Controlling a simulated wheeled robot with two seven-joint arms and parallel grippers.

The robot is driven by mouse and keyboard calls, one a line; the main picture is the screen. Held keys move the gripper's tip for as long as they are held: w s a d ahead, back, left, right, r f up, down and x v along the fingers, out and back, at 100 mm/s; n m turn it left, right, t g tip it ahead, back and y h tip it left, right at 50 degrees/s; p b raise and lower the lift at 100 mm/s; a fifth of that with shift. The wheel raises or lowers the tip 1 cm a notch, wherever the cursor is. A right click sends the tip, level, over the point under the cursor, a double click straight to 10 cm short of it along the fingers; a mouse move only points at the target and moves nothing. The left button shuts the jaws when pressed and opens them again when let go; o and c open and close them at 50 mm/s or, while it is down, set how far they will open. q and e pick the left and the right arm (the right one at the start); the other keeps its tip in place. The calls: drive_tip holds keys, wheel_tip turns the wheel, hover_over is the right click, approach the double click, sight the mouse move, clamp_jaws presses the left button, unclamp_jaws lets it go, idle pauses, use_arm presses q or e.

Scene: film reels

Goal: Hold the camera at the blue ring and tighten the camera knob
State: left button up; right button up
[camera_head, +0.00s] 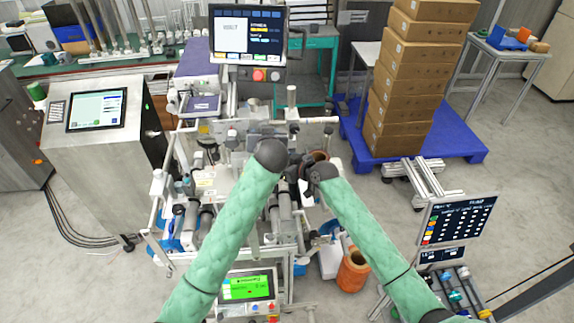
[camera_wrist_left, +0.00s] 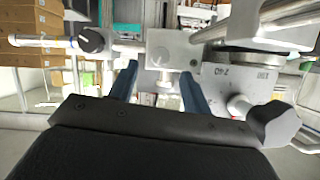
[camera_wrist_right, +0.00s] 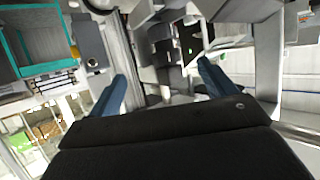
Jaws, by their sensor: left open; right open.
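My left gripper (camera_wrist_left: 160,82) is open, with its blue fingers pointing at a grey metal clamp block (camera_wrist_left: 170,48) on the machine. A small metal knob (camera_wrist_left: 163,84) shows between the fingers; I cannot tell whether they touch it. A dark round knob (camera_wrist_left: 92,40) sits on a rod left of the block. My right gripper (camera_wrist_right: 162,82) is open among the machine's dark brackets (camera_wrist_right: 168,48), with nothing clearly between its fingers. In the head view, my arms hide most of both grippers. I cannot pick out the camera or a blue ring in any view.
The machine (camera_head: 205,180) with its rollers and rods fills the middle. A control cabinet (camera_head: 97,150) stands left and a monitor (camera_head: 247,35) is above. Stacked cartons (camera_head: 410,95) stand on a blue pallet (camera_head: 455,140). Metal rods crowd both grippers.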

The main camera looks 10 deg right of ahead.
drive_tip(key=x, duration=0.9)
drive_tip(key=shift+w+a+f, duration=0.1)
drive_tip(key=shift+w+a, duration=0.05)
drive_tip(key=shift+w, duration=0.1)
drive_tip(key=c, duration=1.4)
